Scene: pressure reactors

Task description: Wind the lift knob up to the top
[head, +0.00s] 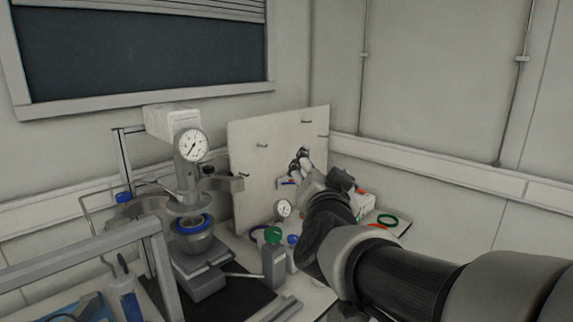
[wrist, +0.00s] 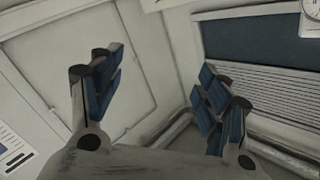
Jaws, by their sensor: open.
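The pressure reactor stands at the left in the head view, with a dial gauge (head: 191,145) on its grey head. Below the head is a metal vessel (head: 196,244) with a blue ring. The vessel sits over a grey stepped lift block (head: 206,282). A thin rod (head: 250,275) runs out to the right from near this block. I cannot make out the lift knob for certain. My gripper (head: 301,158) is raised in front of the white board, right of the reactor and apart from it. In the wrist view my gripper (wrist: 160,90) is open and empty, its blue-padded fingers wide apart.
A grey bottle with a green cap (head: 273,262) stands between the reactor and my arm. A white board (head: 255,150) with hooks stands behind. A metal frame (head: 90,250) crosses the left front.

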